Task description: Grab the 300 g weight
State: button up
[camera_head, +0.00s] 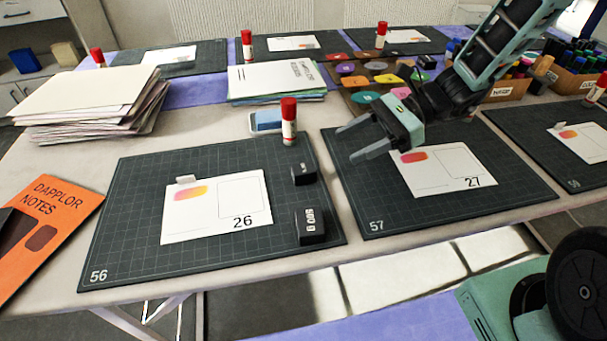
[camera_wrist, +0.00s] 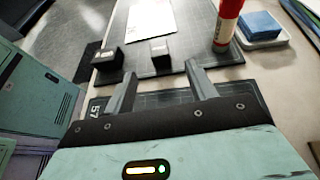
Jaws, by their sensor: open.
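Two small black block weights stand on the right part of cutting mat 56 (camera_head: 130,245). The nearer, larger weight (camera_head: 311,226) has white markings that I cannot read surely; it is at left in the wrist view (camera_wrist: 108,60). The farther, smaller weight (camera_head: 303,173) is in the wrist view (camera_wrist: 161,57) just beyond the fingertips. Which one is marked 300 g is not clear. My gripper (camera_head: 347,143) is open and empty, above the left part of mat 57 (camera_head: 385,218). Its fingers point left toward the weights, and it touches neither; it also shows in the wrist view (camera_wrist: 162,72).
A red-capped glue stick (camera_head: 289,122) stands behind the weights, beside a blue sponge (camera_head: 266,121) on a pale tray. A card numbered 26 (camera_head: 190,225) lies on mat 56. Card 27 (camera_head: 440,170) lies below my arm. Paper stacks stand farther back.

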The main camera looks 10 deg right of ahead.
aim_at(318, 176)
jog(key=x, duration=0.3)
jog(key=shift+a+f, duration=0.2)
jog(key=shift+a, duration=0.15)
jog(key=x, duration=0.2)
jog(key=f+b+x, duration=0.1)
jog(key=x, duration=0.1)
jog(key=shift+s+a, duration=0.1)
jog(key=shift+s, duration=0.05)
jog(key=shift+a+f, duration=0.2)
jog(key=shift+a, duration=0.25)
grip_shut()
